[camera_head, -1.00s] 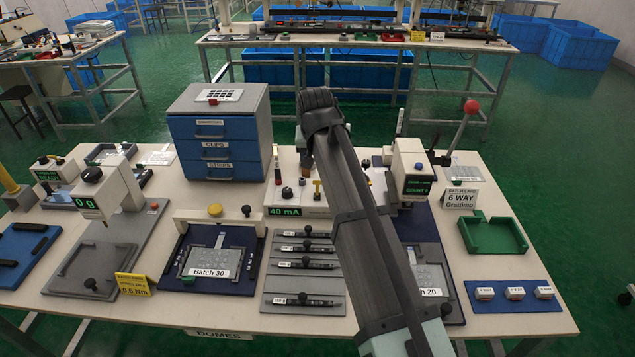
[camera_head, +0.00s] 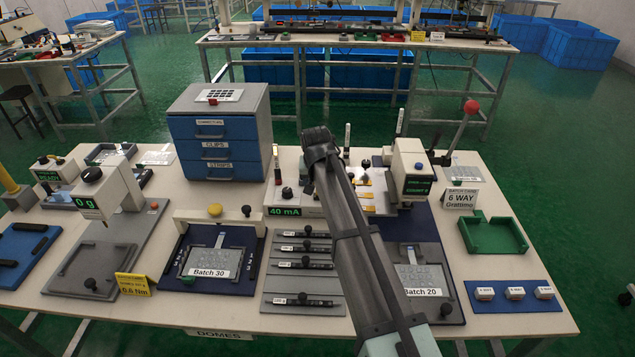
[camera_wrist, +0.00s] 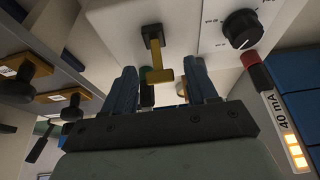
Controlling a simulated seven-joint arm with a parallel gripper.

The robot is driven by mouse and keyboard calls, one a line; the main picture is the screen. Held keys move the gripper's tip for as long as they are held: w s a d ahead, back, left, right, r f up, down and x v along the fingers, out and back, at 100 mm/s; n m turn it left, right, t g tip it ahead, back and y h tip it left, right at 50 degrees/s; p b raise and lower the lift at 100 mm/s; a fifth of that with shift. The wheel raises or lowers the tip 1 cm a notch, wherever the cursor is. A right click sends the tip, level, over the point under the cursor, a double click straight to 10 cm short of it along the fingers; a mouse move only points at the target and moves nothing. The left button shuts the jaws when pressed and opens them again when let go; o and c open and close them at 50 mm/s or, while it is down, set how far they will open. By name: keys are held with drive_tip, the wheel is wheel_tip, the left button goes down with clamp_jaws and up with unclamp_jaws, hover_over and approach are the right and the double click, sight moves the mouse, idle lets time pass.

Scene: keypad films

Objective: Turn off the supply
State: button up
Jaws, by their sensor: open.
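The supply (camera_head: 281,199) stands at the back middle of the bench with a lit green 40 mA display (camera_head: 284,211) and a black knob (camera_head: 287,193). In the wrist view its pale panel (camera_wrist: 205,38) carries the knob (camera_wrist: 241,28) and a yellow lever (camera_wrist: 157,60) on a dark mount. My gripper (camera_wrist: 162,70) is open, its two blue fingers on either side of the lever in the picture, with nothing held. I cannot tell whether they touch it. In the head view my arm hides the lever and my gripper.
A blue drawer cabinet (camera_head: 215,148) stands left of the supply. A press with a counter display (camera_head: 417,187) is to the right. Grey racks with black-handled tools (camera_head: 303,265) lie in front, between the Batch 30 fixture (camera_head: 209,273) and the Batch 20 fixture (camera_head: 424,292).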

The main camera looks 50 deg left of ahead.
drive_tip(key=shift+w+f, duration=0.1)
drive_tip(key=shift+f, duration=0.25)
drive_tip(key=c, duration=1.1)
